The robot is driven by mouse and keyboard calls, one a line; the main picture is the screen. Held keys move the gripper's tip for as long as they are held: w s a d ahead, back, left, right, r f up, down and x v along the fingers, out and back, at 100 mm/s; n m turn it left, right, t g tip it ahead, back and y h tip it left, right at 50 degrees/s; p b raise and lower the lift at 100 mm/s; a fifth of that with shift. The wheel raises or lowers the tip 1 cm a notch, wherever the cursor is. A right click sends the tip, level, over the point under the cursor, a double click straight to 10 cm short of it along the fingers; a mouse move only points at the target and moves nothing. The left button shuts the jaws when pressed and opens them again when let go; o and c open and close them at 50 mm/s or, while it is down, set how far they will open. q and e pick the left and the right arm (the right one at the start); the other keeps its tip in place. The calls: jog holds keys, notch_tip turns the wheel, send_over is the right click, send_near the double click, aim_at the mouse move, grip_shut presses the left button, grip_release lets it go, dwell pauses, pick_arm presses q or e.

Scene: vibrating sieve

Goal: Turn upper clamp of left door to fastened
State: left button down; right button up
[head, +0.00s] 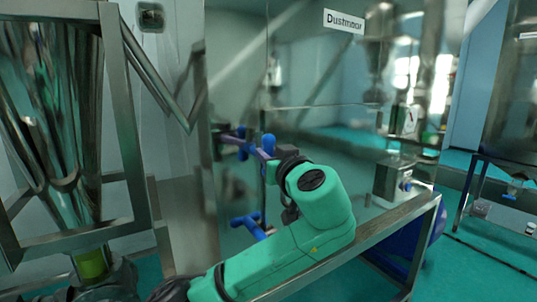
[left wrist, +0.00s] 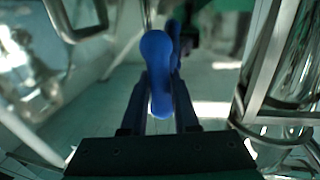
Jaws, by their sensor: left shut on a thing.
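The upper clamp (head: 268,143) is a blue rounded handle on the left door (head: 235,80), a shiny steel panel. My left gripper (head: 256,152) comes from the lower right in the head view and is at this clamp. In the left wrist view, the clamp's blue handle (left wrist: 157,60) stands between the two dark blue fingers of the left gripper (left wrist: 160,95), which are shut on it. The clamp's base is partly hidden by the gripper and handle. My right gripper is in neither view.
A second blue clamp (head: 250,224) sits lower on the door. A steel frame with a hopper (head: 125,130) stands at the left. A steel rail (head: 375,230) runs below my arm, and a box with a blue knob (head: 393,180) is at the right.

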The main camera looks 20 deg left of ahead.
pick_arm(q)
jog(key=shift+m, duration=0.4)
jog(key=m, duration=0.2)
jog(key=shift+d+m+g+h, duration=0.1)
jog(key=shift+m+g+h, duration=0.2)
jog(key=m+g, duration=0.1)
jog(key=m, duration=0.3)
jog(key=shift+w, duration=0.15)
jog(key=m+g+p, duration=0.1)
jog(key=m, duration=0.2)
jog(key=shift+d+m+p, duration=0.1)
jog(key=shift+m+p, duration=0.25)
jog(key=shift+m, duration=0.05)
jog(key=m, duration=0.1)
jog(key=m+y+p, duration=0.1)
jog(key=m, duration=0.1)
jog(key=m+g+p, duration=0.1)
jog(key=shift+f+m, duration=0.25)
jog(key=shift+m, duration=0.05)
jog(key=c, duration=0.7)
grip_release()
jog(key=shift+w, duration=0.1)
